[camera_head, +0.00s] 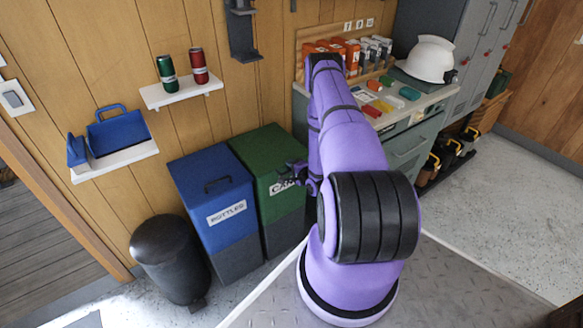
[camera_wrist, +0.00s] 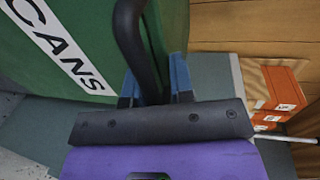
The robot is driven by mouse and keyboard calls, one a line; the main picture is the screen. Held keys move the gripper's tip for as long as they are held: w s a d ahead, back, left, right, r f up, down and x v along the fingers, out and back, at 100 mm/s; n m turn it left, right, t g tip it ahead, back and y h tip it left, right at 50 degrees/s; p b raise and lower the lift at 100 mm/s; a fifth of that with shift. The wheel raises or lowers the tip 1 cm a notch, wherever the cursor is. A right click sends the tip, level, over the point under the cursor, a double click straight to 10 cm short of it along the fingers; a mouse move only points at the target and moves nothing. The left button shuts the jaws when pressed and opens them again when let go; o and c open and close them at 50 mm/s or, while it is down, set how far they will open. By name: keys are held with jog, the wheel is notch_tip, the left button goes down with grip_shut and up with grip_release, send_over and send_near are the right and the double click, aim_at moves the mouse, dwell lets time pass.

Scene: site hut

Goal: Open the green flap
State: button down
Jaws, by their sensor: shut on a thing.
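The green flap (camera_head: 262,148) is the top of a green bin with a white CANS label (camera_wrist: 62,45). It looks down and closed in the head view. Its black handle (camera_wrist: 138,45) shows in the wrist view, running between the blue fingertips. My gripper (camera_head: 299,174) is at the front right of the bin top, and it also shows in the wrist view (camera_wrist: 154,90). It is shut on the handle. My purple arm hides the right side of the bin in the head view.
A blue BOTTLES bin (camera_head: 212,190) stands close on the left, with a black pedal bin (camera_head: 168,258) beyond it. A wall shelf with two cans (camera_head: 182,92) hangs above. A cluttered workbench (camera_head: 415,112) stands to the right.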

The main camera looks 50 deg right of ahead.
jog(key=shift+s+r, duration=0.1)
jog(key=shift+s, duration=0.05)
jog(key=w+d+r+g+y, duration=0.1)
jog(key=w+r+g, duration=0.25)
jog(key=r, duration=0.55)
jog(key=w+d+r+g+y, duration=0.15)
jog(key=r+g, duration=0.25)
jog(key=r, duration=0.6)
jog(key=w+d+r, duration=0.2)
jog(key=w+r, duration=0.8)
jog(key=w, duration=0.5)
jog(key=shift+w+d+r, duration=0.2)
jog(key=shift+w+r, duration=0.15)
jog(key=shift+h, duration=0.25)
jog(key=c, duration=1.2)
grip_release()
jog(key=shift+f, duration=0.1)
jog(key=shift+o, duration=0.2)
